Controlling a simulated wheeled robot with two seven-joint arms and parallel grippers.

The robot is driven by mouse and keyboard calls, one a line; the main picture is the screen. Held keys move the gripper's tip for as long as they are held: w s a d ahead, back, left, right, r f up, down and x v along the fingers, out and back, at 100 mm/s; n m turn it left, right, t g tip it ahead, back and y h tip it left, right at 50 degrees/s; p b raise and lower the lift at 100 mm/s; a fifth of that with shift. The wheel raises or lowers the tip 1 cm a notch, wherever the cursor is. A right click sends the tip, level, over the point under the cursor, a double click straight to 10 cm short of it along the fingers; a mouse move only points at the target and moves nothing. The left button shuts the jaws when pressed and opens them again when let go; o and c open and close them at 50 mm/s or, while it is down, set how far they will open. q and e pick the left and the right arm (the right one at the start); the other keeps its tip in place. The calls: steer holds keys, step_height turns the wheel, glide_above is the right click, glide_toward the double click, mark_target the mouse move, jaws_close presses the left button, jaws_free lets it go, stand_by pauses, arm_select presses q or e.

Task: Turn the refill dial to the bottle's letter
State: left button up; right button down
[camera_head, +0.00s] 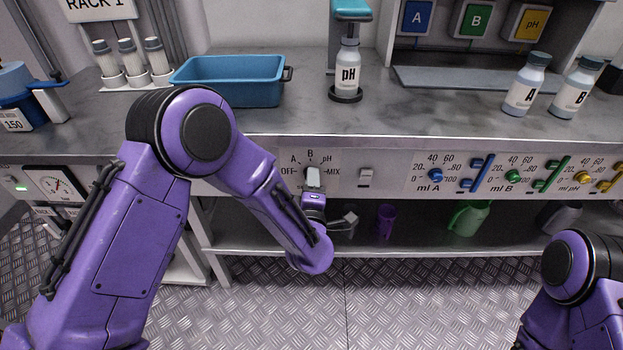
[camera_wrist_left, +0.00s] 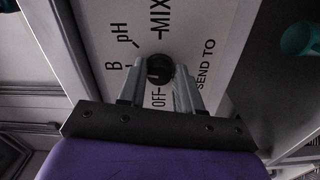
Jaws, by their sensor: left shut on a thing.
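The bottle labelled pH (camera_head: 347,76) stands upright on a round black base under a teal-topped dispenser. The refill dial is on the counter's front panel, among the marks OFF, A, B, pH and MIX. My left gripper (camera_head: 313,180) is at the dial and covers most of it in the head view. In the left wrist view, the dark round dial (camera_wrist_left: 159,69) sits between the two grey fingertips (camera_wrist_left: 160,86), which are shut on it. I cannot tell which mark its pointer faces. My right gripper is out of view.
A small switch (camera_head: 365,178) is just right of the dial. Coloured knobs and sliders (camera_head: 513,176) line the panel further right. A blue bin (camera_head: 228,80) and bottles A (camera_head: 524,90) and B (camera_head: 574,91) stand on the counter. A shelf lies below.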

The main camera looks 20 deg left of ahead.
arm_select(q)
steer(key=shift+a+f+m+p, duration=0.1)
steer(key=shift+m+p, duration=0.95)
steer(key=shift+m, duration=2.35)
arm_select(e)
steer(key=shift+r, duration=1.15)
arm_select(q)
steer(key=o, duration=1)
steer(key=shift+s, duration=0.1)
